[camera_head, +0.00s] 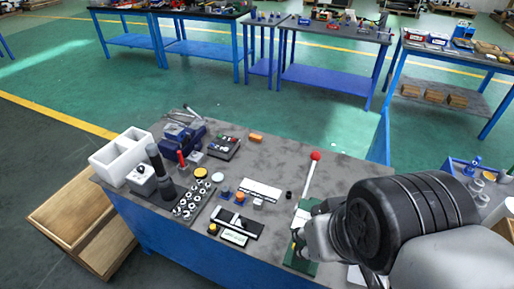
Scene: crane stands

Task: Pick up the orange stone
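A small orange block (255,138) lies on the grey tabletop near the far edge, right of a dark tray. It is the most stone-like orange thing, though its material is too small to tell. Another small orange piece (240,196) sits nearer the middle, among small parts. My arm comes in from the lower right. My gripper (318,240) seems to be at its pale end, over the green-based lever press, well right of and nearer than the orange block. Its fingers cannot be made out, and whether it holds anything is hidden.
The workbench (340,170) carries a white bin (122,160), a dark blue vise (187,138), a rack of small metal parts (190,198) and a red-knobbed lever (316,156). The tabletop is mostly clear right of the orange block. Other tables stand behind.

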